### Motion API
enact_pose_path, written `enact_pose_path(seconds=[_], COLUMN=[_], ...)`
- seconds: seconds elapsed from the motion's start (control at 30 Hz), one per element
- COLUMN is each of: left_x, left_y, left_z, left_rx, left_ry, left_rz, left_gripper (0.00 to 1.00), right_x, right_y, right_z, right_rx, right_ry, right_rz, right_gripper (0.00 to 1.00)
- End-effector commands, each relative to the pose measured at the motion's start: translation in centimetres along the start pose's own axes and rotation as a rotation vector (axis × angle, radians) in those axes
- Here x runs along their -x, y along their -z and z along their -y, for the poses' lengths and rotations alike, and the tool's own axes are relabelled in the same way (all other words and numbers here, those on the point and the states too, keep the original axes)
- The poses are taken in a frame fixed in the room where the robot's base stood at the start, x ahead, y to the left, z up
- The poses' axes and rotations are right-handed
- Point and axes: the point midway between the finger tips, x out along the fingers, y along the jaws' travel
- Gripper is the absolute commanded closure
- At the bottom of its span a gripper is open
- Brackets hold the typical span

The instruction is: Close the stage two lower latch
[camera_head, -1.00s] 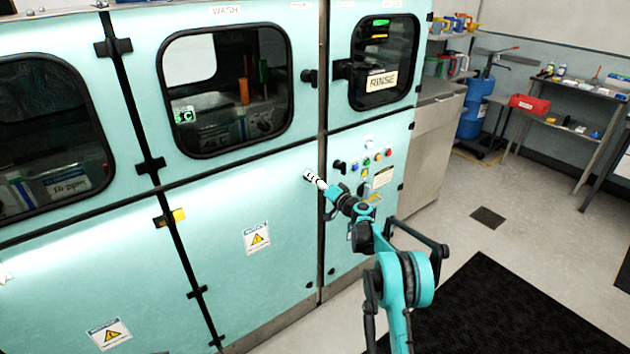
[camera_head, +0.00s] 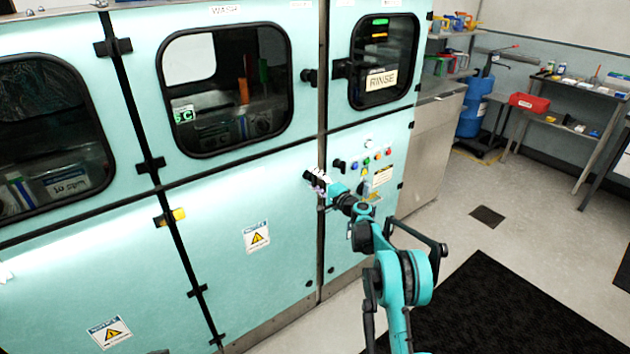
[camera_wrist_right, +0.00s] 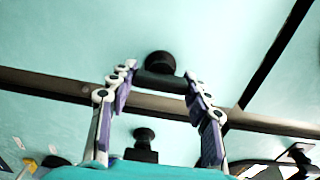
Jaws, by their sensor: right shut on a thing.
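The lower latch (camera_head: 311,181) is a small black part on the teal machine, beside the vertical metal post between the wash and rinse sections. My right gripper (camera_head: 318,181) is at this latch, and its fingers partly hide it. In the right wrist view, the latch shows as a round black knob (camera_wrist_right: 160,64) with a dark bar below it. The two fingers of my right gripper (camera_wrist_right: 160,87) are on either side of the bar, shut on it. Whether the latch is fully seated cannot be told. My left gripper is not in view.
An upper black latch (camera_head: 309,76) sits on the same post near the wash window. Coloured buttons (camera_head: 366,161) are on the panel right of my gripper. A second black knob (camera_wrist_right: 144,136) is across the post in the wrist view. Open floor lies to the right.

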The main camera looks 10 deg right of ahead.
Motion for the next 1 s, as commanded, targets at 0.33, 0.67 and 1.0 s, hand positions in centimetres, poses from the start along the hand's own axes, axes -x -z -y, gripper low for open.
enact_pose_path(seconds=[0.33,0.67,1.0], left_x=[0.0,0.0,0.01], left_y=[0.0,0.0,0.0], left_z=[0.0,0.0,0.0], left_rx=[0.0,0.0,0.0], left_ry=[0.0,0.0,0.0], left_rz=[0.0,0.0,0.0], left_gripper=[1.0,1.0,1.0], right_x=[0.01,0.01,0.66], right_y=[0.06,0.05,0.08], right_z=[-0.02,-0.02,-0.02], right_rx=[-0.02,-0.019,-0.018], right_ry=[0.0,0.0,0.0], right_rz=[-0.001,-0.001,-0.001], right_gripper=[0.8,0.29,0.29])
